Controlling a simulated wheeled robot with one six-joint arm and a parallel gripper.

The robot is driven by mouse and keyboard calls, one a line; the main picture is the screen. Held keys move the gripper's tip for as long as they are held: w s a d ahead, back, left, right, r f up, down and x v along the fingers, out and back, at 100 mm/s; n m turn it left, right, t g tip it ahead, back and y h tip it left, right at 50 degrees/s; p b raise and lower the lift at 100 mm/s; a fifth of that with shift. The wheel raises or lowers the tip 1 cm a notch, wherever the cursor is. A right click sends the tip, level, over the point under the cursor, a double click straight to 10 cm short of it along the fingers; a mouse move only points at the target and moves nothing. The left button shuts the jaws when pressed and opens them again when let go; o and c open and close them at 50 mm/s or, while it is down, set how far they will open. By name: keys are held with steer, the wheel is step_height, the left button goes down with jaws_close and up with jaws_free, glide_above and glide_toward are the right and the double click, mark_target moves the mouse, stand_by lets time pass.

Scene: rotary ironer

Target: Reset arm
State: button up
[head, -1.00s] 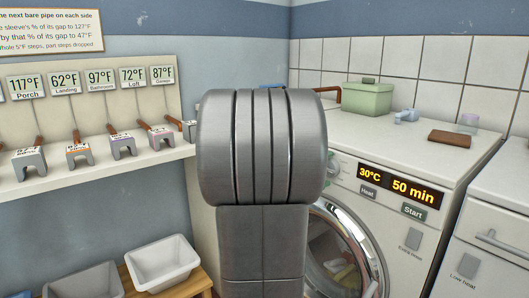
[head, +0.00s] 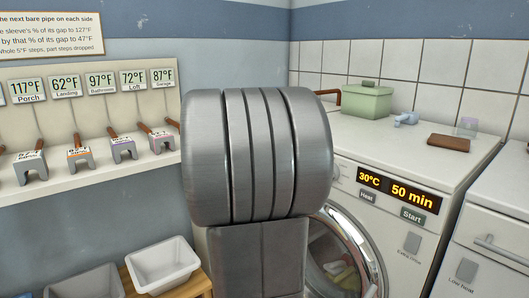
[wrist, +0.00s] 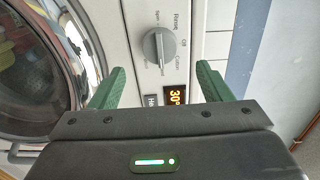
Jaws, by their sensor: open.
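My arm's thick grey link stands upright in the middle of the head view and hides what is behind it; my gripper is not visible there. In the wrist view my gripper (wrist: 160,68) shows two green fingers, spread apart with nothing between them. Past the fingers are the front panel of the washing machine (wrist: 135,22), its grey dial (wrist: 159,47) and an orange display. The washer (head: 347,152) also shows in the head view, its display reading 30°C and 50 min.
A green box (head: 367,100), a light-blue item (head: 406,119) and a brown block (head: 449,142) lie on the washer. A shelf (head: 90,177) at left holds grey sleeves with brown handles under temperature cards. A white tub (head: 162,265) stands below. Another white machine (head: 497,225) is at right.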

steer(key=v, duration=0.6)
steer(key=w+d+n+p, duration=0.8)
steer(key=d+n+p, duration=0.2)
steer(key=n+p, duration=0.4)
steer(key=shift+d+n, duration=0.3)
steer(key=shift+n, duration=1.6)
steer(key=shift+w, duration=0.15)
steer(key=shift+r, duration=0.1)
